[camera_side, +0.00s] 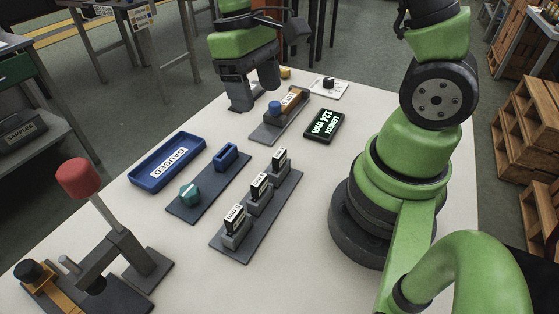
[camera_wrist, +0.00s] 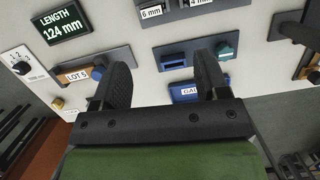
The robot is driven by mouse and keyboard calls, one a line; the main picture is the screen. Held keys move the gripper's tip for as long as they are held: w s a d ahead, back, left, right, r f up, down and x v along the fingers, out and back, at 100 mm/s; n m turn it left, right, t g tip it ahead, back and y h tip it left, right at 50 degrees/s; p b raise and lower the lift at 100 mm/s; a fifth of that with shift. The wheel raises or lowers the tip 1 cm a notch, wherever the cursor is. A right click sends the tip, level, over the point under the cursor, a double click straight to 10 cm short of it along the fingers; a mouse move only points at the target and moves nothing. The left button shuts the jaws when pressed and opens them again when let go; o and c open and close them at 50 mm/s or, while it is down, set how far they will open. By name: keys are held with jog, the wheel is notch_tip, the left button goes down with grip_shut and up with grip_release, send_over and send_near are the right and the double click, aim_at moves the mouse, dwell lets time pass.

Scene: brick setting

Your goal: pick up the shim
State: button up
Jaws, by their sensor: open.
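Several dark shims with white labels stand upright in a dark rack (camera_side: 258,232): a near shim (camera_side: 234,218), a middle shim (camera_side: 260,186) and a far shim (camera_side: 280,160). In the wrist view, a shim labelled 6 mm (camera_wrist: 151,13) and one labelled 4 mm (camera_wrist: 200,2) show at the top edge, partly cut off. My gripper (camera_side: 256,98) is open and empty, with its fingers pointing down at the far side of the table, beyond the rack. Its two fingers also frame the wrist view (camera_wrist: 163,75).
A blue tray marked GAUGED (camera_side: 170,170) lies left of a plate with a green knob (camera_side: 189,194) and a blue slotted block (camera_side: 226,156). An orange LOT 5 piece (camera_wrist: 75,76) lies near my gripper. A display (camera_side: 324,125) reads LENGTH 124 mm. A red-handled press (camera_side: 79,178) stands at left.

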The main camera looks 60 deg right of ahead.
jog(key=g, duration=0.2)
send_near(279, 153)
jog(key=shift+n, duration=0.4)
jog(key=x, duration=0.4)
jog(key=shift+f, duration=0.3)
jog(key=shift+x, duration=2.95)
jog(key=c, duration=1)
jog(key=shift+r, duration=0.1)
notch_tip(279, 153, up, 9)
jog(key=shift+w+r, duration=0.1)
jog(key=w, duration=0.4)
jog(key=w+a, duration=0.1)
jog(key=w, duration=0.6)
jog(key=shift+w+a+r, duration=0.2)
jog(key=shift+w+r, duration=0.15)
